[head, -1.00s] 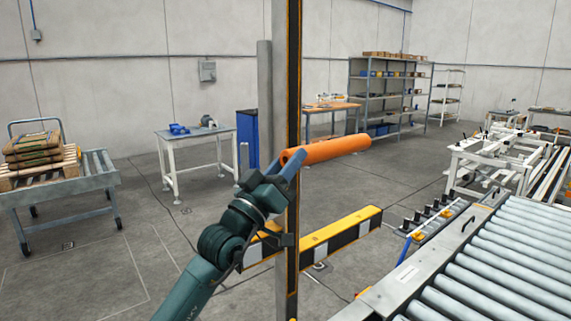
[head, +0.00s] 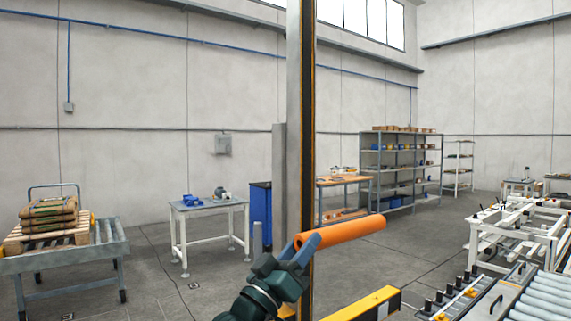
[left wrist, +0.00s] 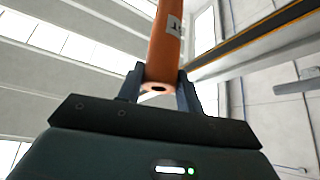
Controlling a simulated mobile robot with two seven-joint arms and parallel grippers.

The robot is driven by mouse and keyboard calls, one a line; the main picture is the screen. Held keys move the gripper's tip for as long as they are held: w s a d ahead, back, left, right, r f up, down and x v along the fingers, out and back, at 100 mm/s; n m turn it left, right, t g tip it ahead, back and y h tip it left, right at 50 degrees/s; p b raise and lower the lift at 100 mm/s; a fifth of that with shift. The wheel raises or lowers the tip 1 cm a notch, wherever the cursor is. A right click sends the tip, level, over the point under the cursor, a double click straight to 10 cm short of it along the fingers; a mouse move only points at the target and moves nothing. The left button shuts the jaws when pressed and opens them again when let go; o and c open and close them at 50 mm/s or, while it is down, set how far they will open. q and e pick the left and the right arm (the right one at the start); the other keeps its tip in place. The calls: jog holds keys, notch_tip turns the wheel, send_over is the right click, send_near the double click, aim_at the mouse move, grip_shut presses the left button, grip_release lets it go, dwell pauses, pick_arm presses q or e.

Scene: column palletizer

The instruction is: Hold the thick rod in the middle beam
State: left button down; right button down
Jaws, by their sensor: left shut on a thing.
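The thick rod (head: 345,232) is orange and tube-like. My left gripper (head: 303,249) is shut on its near end, and the rod points right, tilted slightly up in the head view. In the left wrist view the rod (left wrist: 165,45) stands between the two fingers of the gripper (left wrist: 160,80), with its open end facing the camera and a pale label on its side. A tall post (head: 300,120) with a black and yellow strip stands at the rod's near end; the rod overlaps it in the picture. No beam itself is visible. My right gripper is out of view.
A yellow barrier (head: 372,304) lies low beneath the rod. A roller conveyor (head: 545,298) is at the lower right. A cart with sacks (head: 48,212) stands left, a small work table (head: 208,206) behind.

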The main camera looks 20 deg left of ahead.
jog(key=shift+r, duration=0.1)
